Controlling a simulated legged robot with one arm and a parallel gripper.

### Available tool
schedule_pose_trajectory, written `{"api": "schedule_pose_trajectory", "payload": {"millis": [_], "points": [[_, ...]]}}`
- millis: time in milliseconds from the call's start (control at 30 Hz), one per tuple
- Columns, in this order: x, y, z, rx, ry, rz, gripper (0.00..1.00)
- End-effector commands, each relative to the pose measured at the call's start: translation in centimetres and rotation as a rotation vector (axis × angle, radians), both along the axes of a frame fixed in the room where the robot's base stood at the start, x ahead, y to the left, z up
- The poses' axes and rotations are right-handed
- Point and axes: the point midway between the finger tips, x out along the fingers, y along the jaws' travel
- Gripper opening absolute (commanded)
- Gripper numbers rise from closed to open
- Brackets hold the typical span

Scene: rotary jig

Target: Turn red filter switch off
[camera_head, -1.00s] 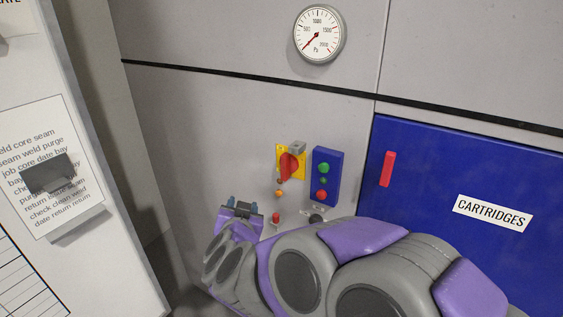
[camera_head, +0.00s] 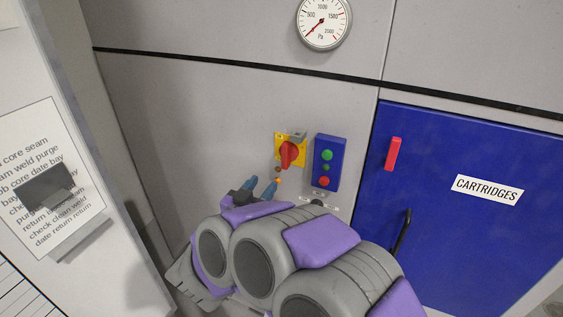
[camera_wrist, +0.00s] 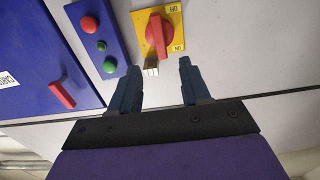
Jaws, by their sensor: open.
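The red rotary switch (camera_head: 289,153) sits on a yellow plate (camera_head: 279,140) on the grey panel. In the wrist view the red knob (camera_wrist: 156,36) shows near the top, on its yellow plate (camera_wrist: 173,14), with printed labels too small to read surely.
A blue button box (camera_head: 327,162) with green and red buttons stands close to the right of the switch. A blue cartridges door (camera_head: 450,230) with a red handle (camera_head: 393,154) is farther right. A pressure gauge (camera_head: 324,24) is above. The panel left of the switch is clear.

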Motion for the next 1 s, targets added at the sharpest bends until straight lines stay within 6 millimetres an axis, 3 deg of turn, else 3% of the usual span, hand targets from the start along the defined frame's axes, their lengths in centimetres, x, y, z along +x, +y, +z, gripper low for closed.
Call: {"api": "schedule_pose_trajectory", "payload": {"millis": [333,500,700,1000], "points": [[6.5,-3.4,0.0,0.003,0.0,-0.005,0.47],[9.2,-4.1,0.1,0.003,-0.001,-0.003,0.47],[11.1,-4.1,-0.1,0.0,0.0,0.001,0.47],[11.5,-4.3,0.0,0.0,0.0,0.002,0.47]]}}
